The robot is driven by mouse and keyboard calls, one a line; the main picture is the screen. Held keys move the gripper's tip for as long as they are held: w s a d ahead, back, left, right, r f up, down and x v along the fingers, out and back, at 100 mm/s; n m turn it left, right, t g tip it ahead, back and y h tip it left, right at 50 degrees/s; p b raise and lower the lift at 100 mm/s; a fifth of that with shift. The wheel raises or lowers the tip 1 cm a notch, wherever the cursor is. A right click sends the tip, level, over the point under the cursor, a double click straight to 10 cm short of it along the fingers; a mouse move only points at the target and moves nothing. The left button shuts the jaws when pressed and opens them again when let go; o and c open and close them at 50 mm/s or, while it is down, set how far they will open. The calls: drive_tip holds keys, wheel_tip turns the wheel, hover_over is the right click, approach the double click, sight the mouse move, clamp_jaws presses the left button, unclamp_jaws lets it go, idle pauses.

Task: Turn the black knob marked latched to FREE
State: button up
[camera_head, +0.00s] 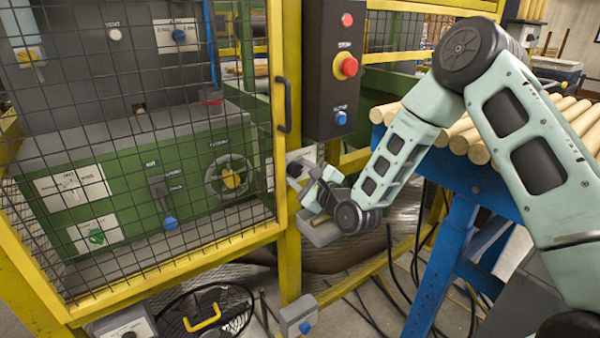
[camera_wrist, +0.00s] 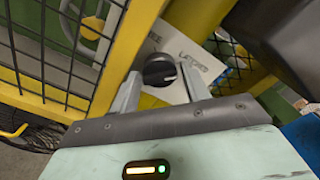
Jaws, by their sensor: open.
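The black knob (camera_wrist: 158,71) is round and sits on a white plate (camera_wrist: 178,42) on the yellow post. In the wrist view the plate reads "LATCHED" at upper right, and part of another word ending in "EE" shows at upper left. A pale mark shows on the knob's right side, toward the LATCHED side. My gripper (camera_wrist: 160,75) is open, with one finger on each side of the knob; I cannot tell whether either finger touches it. In the head view my gripper (camera_head: 310,186) is at the post, and the knob is hidden behind it.
A yellow-framed mesh door (camera_head: 150,130) with a dark handle (camera_head: 284,104) is left of the post. A dark box with a red stop button (camera_head: 345,66) hangs above. A blue stand (camera_head: 450,215) with wooden rods (camera_head: 475,145) is at right. A grey box (camera_head: 298,315) is below.

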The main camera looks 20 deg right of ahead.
drive_tip(key=shift+w+a, duration=0.1)
drive_tip(key=shift+w, duration=0.15)
drive_tip(key=c, duration=0.7)
